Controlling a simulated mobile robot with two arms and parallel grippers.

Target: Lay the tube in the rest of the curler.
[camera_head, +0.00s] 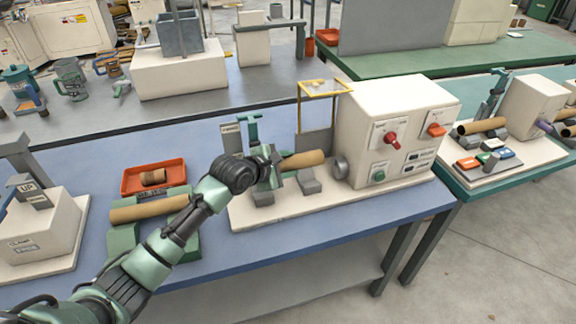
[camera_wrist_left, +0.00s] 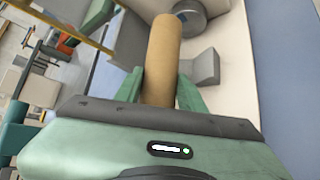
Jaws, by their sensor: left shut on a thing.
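A brown cardboard tube (camera_head: 303,159) is at the curler (camera_head: 390,130), a cream box machine on a white base plate. My left gripper (camera_head: 275,168) is shut on the tube near its left end. In the left wrist view the tube (camera_wrist_left: 160,55) stands out between the green fingers (camera_wrist_left: 158,90) and its far end comes up to the grey round chuck (camera_wrist_left: 190,18). A grey rest block (camera_head: 309,183) shows just below the tube, and it is also in the left wrist view (camera_wrist_left: 206,68). I cannot tell whether the tube touches the rest. My right gripper does not show.
Another tube (camera_head: 150,209) lies on a green stand to the left, with a red-orange tray (camera_head: 140,178) behind it. A yellow-framed guard (camera_head: 324,88) stands up behind the held tube. A lever box marked UP (camera_head: 38,232) is at far left.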

